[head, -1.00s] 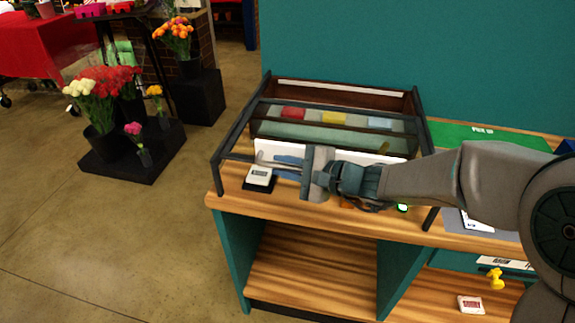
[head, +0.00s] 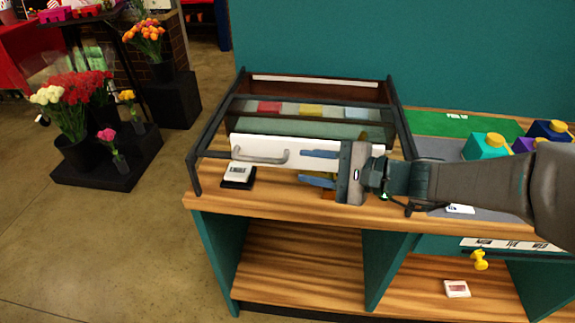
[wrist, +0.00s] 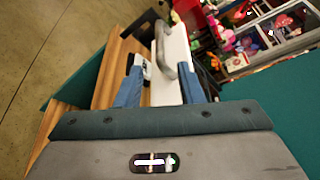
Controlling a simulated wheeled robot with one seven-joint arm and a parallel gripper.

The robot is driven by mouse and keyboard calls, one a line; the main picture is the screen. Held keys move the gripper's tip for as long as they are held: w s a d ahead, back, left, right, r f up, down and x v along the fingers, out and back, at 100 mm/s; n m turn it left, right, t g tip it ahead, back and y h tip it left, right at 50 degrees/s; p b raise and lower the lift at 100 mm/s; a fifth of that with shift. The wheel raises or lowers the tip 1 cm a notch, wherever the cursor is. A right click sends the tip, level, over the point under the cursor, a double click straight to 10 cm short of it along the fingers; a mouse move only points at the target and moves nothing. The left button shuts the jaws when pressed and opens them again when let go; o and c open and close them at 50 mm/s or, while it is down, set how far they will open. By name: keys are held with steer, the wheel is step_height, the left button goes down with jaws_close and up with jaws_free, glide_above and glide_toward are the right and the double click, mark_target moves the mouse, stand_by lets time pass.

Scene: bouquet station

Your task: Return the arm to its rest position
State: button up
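My gripper (head: 318,167) reaches in from the right, in front of the white front panel (head: 214,143) of the dark-framed case on the counter. Its two blue fingers are apart, and nothing shows between them in the head view. In the wrist view my gripper (wrist: 160,88) also has its fingers spread. The panel's grey handle (head: 260,156) lies to the left of the fingertips, apart from them in the head view. My arm stretches across the right side of the counter.
A small white device (head: 237,174) on a dark base sits left of my gripper. A green mat (head: 440,124) and several coloured boxes with yellow knobs (head: 486,146) are at the right. Open shelves (head: 290,262) lie below.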

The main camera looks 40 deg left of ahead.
steer(key=shift+v, duration=1.1)
steer(key=s+d+f+n+t+h, duration=0.1)
steer(key=d+h, duration=0.4)
steer(key=d, duration=0.8)
steer(key=s+d+f+n+t+h, duration=0.1)
steer(key=d+f+t+h, duration=0.2)
steer(key=d, duration=1.1)
steer(key=s+d+f+n+t+h, duration=0.1)
steer(key=d+h, duration=0.5)
steer(key=d, duration=0.7)
steer(key=shift+s+d+f+t+h, duration=0.25)
steer(key=shift+f+t+h, duration=0.15)
steer(key=shift+f+t, duration=0.55)
steer(key=shift+s+a, duration=0.1)
